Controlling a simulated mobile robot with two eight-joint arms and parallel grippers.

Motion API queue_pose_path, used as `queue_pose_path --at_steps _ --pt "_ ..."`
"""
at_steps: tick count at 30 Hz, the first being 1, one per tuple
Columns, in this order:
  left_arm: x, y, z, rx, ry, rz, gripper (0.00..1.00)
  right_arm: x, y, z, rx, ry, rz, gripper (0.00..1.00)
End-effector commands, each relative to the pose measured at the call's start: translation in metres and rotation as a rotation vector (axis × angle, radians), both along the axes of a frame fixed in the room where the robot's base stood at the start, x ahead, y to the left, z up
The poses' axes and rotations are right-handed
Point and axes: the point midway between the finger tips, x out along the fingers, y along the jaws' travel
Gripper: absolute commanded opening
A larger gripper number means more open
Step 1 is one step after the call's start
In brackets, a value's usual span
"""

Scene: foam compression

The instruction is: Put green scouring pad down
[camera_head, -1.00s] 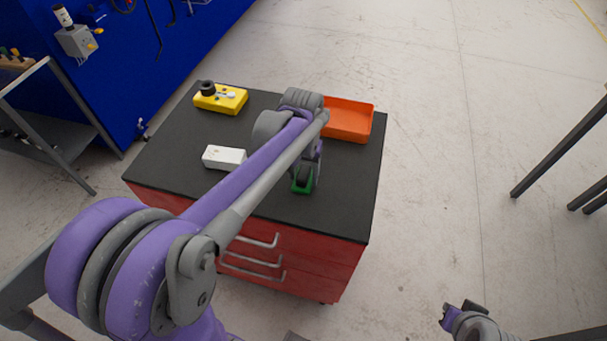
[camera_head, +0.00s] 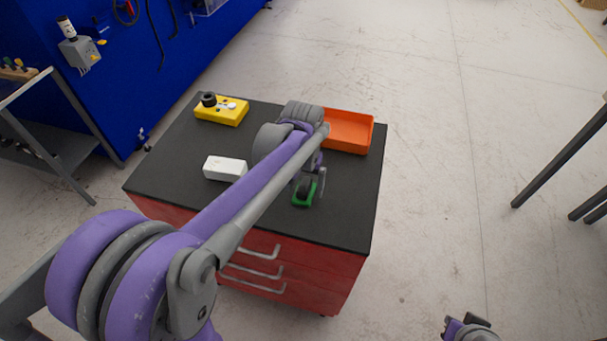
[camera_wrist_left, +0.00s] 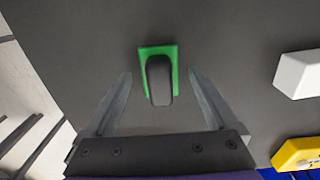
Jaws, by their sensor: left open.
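The green scouring pad (camera_head: 304,203) lies on the dark top of the red cabinet (camera_head: 345,220), near its front edge. A dark grey rounded block sits on the green pad (camera_wrist_left: 173,52) in the left wrist view. My left gripper (camera_wrist_left: 160,74) is open, one finger on each side of the pad, with visible gaps. In the head view my left gripper (camera_head: 309,185) is over the pad, and the arm partly hides the area behind it. My right gripper (camera_head: 465,325) is at the bottom edge, far from the cabinet, its jaws unclear.
An orange tray (camera_head: 348,132) stands at the back right of the cabinet top. A yellow block (camera_head: 222,113) with small items on it is at the back left. A white block (camera_head: 225,168) lies left of my arm. The cabinet's right front top is clear.

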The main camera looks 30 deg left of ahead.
Motion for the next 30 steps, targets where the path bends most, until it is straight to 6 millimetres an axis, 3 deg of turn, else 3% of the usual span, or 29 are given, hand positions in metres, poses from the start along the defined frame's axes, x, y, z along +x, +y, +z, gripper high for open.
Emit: queue_pose_path --at_steps 12,18,23,26,30 --pt "0.000 0.000 0.083 0.000 -0.001 0.000 0.91 0.002 0.000 0.006 0.000 -0.005 0.000 0.00" --pt "0.000 0.001 0.111 0.000 0.000 0.000 0.91 0.003 0.000 0.007 0.000 -0.006 0.000 0.00" --pt "-0.008 -0.004 0.115 0.004 -0.020 -0.011 0.91 0.003 0.000 0.008 0.000 -0.006 0.000 0.00" --pt "-0.026 -0.015 0.104 0.013 -0.078 -0.042 0.91 0.003 0.000 0.008 0.000 -0.006 0.000 0.00" --pt "-0.066 -0.036 0.075 0.032 -0.210 -0.105 0.91 0.003 0.000 0.007 0.000 -0.006 0.000 0.00"
